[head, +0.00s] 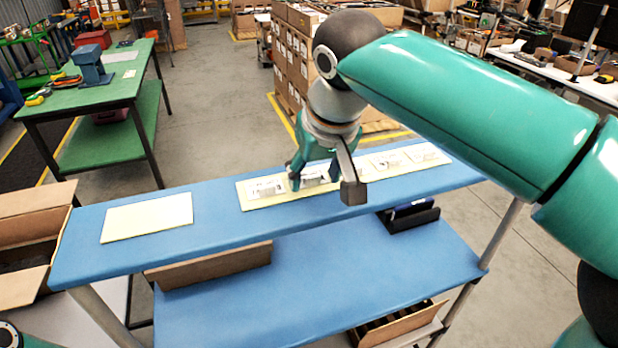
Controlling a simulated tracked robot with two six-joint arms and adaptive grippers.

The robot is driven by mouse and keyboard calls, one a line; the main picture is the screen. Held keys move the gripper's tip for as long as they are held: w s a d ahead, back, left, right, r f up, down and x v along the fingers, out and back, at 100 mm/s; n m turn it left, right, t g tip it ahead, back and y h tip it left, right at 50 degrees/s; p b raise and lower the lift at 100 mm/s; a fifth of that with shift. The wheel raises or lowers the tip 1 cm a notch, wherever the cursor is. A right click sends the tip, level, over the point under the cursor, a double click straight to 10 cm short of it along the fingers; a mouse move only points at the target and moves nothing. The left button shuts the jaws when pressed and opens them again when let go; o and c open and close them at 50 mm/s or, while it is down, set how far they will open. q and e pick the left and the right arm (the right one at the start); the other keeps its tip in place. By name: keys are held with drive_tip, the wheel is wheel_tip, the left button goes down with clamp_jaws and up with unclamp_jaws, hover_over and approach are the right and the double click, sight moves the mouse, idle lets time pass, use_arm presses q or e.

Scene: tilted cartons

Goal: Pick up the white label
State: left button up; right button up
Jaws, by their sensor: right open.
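Several white labels with dark print lie in a row on a long pale yellow sheet (247,204) on the blue table top. One white label (267,188) shows just left of my right gripper. Another white label (318,176) lies under the gripper and is partly hidden by it. More white labels (424,154) lie to the right. My right gripper (323,186) is open and points down over the sheet, its fingers apart with nothing seen held between them. I cannot tell whether the fingertips touch the sheet. My left gripper is out of view.
A blank pale yellow sheet (148,217) lies on the left of the blue table top (217,222). A lower blue shelf (300,291) holds a dark bin (409,217). An open carton (30,238) stands at the left. Table space between the sheets is clear.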

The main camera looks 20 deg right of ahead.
drive_tip(key=shift+f, duration=0.25)
drive_tip(key=c, duration=0.8)
drive_tip(key=shift+r, duration=0.15)
